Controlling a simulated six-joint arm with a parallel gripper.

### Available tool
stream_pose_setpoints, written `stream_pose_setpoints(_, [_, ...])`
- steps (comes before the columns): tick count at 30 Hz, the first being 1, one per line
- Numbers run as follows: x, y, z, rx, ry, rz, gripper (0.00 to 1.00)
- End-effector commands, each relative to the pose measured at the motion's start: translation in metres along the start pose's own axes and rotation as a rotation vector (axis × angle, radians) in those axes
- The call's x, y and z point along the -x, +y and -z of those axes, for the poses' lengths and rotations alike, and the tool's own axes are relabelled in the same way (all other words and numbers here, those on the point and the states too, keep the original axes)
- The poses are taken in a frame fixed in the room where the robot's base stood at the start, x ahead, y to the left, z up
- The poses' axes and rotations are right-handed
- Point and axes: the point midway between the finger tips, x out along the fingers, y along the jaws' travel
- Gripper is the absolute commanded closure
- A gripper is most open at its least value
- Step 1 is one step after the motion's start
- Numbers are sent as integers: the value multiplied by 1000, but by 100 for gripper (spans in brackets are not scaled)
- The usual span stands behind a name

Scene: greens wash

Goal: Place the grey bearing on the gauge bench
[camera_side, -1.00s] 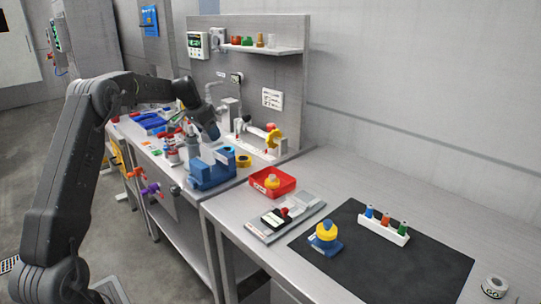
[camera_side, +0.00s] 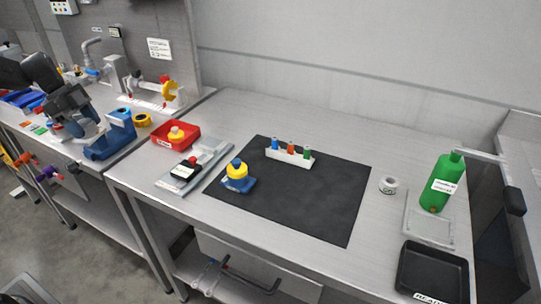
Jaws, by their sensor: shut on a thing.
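My gripper (camera_side: 76,122) is at the far left, over the back bench and just left of the blue vise (camera_side: 108,140). It is shut on a small grey thing (camera_side: 91,131), apparently the grey bearing, partly hidden by the fingers. I cannot tell whether that thing touches the bench. The nearer bench (camera_side: 335,135), which may be the gauge bench, has a black mat (camera_side: 300,200) on it. On the mat are a blue and yellow part (camera_side: 237,177) and a white rack (camera_side: 290,158) with blue, red and green pieces.
A red tray (camera_side: 176,137) with a yellow part and a grey plate with a black device (camera_side: 185,172) stand left of the mat. A white roll (camera_side: 389,185), green bottle (camera_side: 443,183) and black tray (camera_side: 432,273) are at the right. Much of the mat is bare.

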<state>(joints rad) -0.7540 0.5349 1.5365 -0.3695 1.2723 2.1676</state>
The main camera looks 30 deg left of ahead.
Motion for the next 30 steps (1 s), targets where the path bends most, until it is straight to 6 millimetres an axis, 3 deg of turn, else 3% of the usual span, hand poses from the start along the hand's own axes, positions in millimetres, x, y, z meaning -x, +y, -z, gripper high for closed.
stream_pose_setpoints(6, [-5, 24, 10, -235, -2, -95, 80])
stream_pose_setpoints(14, [-8, 28, 12, -285, -2, -115, 80])
stream_pose_setpoints(17, [-17, 23, 18, -285, -2, -116, 80])
stream_pose_setpoints(30, [-95, -22, 68, -283, -3, -115, 80])
